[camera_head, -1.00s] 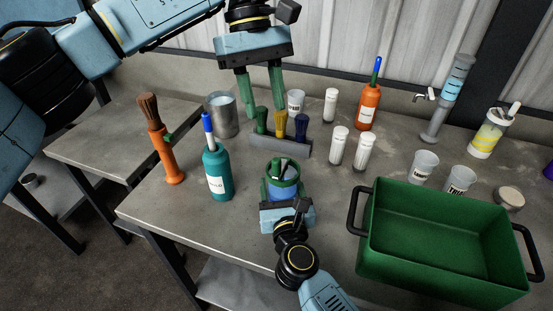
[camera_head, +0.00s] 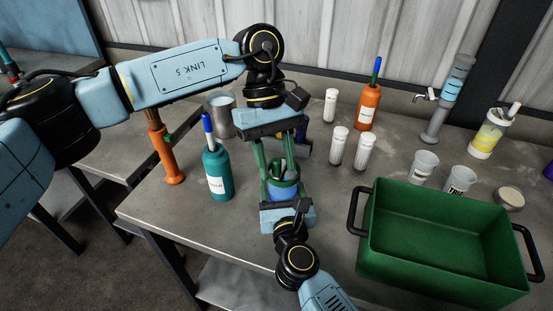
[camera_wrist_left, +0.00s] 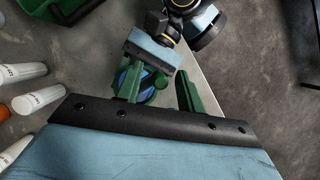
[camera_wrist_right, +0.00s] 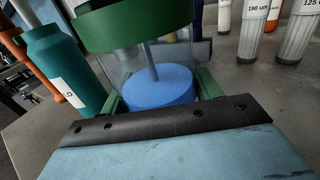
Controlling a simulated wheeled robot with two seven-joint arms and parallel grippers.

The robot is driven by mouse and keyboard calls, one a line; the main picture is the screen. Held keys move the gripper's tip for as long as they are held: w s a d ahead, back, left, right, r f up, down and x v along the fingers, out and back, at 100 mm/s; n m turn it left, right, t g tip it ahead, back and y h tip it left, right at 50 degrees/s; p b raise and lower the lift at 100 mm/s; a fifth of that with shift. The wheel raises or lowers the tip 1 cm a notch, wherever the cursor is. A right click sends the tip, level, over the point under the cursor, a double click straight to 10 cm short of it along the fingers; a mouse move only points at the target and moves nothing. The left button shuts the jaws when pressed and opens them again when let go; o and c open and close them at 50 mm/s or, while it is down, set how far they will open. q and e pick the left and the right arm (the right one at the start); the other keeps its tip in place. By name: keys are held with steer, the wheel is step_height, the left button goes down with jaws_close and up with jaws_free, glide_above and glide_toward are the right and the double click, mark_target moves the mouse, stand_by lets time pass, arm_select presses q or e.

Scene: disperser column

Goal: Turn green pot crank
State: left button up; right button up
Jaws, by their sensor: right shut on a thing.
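The green pot (camera_head: 283,190) has a green rim, a clear wall and a blue disc inside with a grey rod, as the right wrist view (camera_wrist_right: 138,28) shows. It stands near the table's front edge. My right gripper (camera_head: 286,207) is shut on its lower part from the front. My left gripper (camera_head: 280,165) points down over the pot, open, with its green fingers apart near the rim. In the left wrist view the pot (camera_wrist_left: 153,90) lies partly behind the left finger. The crank at the pot's top is small and partly hidden; I cannot tell its angle.
A teal bottle (camera_head: 217,172) stands close left of the pot. A metal cup (camera_head: 221,114) and a brush rack, mostly hidden, are behind. White-capped vials (camera_head: 339,146) and an orange bottle (camera_head: 367,106) stand at the back right. A green crate (camera_head: 445,245) fills the front right.

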arm_select(q)
steer(key=shift+f, duration=0.15)
steer(key=shift+c, duration=0.4)
jaws_close()
steer(key=shift+s+d+n, duration=0.1)
steer(key=shift+n, duration=0.2)
